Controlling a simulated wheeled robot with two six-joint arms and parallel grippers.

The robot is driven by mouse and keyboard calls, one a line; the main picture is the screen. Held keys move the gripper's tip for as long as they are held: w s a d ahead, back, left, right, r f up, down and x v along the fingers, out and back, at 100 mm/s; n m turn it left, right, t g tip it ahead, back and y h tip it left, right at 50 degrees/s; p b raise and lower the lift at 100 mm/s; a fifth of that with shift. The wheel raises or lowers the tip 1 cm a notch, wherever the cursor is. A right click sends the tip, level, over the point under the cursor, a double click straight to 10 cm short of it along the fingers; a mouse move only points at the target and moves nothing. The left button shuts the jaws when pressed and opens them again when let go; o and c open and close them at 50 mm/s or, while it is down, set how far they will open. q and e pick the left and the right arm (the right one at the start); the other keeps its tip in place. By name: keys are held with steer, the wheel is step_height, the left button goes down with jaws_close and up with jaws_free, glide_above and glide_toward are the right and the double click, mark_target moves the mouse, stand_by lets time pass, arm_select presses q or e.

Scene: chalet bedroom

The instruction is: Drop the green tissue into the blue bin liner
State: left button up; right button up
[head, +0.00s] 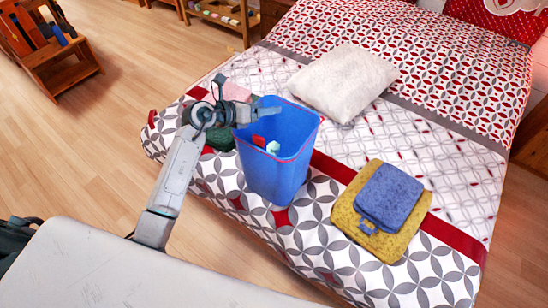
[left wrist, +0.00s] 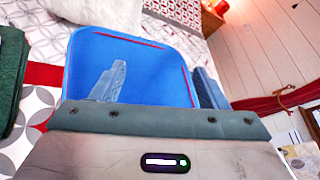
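The blue bin liner (head: 275,175) stands upright on the bed, open at the top, with a red line around its rim. It also fills the middle of the left wrist view (left wrist: 145,60). A small pale green piece (head: 273,147), which looks like the green tissue, lies inside it beside a small red piece (head: 259,140). My left gripper (head: 262,108) is over the liner's far left rim. In the left wrist view its fingers (left wrist: 158,86) are apart with nothing visible between them. My right gripper is not in view.
A dark green cloth (head: 220,138) and a pink cloth (head: 236,92) lie left of the liner, partly behind my arm. A white pillow (head: 343,80) lies behind it. A blue folded cloth (head: 389,196) on a yellow one (head: 350,214) lies right.

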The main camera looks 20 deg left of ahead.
arm_select(q)
steer(key=shift+s+a, duration=0.1)
steer(key=shift+a, duration=0.05)
steer(key=b+v, duration=0.3)
steer(key=v, duration=0.7)
steer(key=shift+s+r+b, duration=0.2)
steer(key=shift+s+b, duration=0.05)
steer(key=shift+b, duration=0.05)
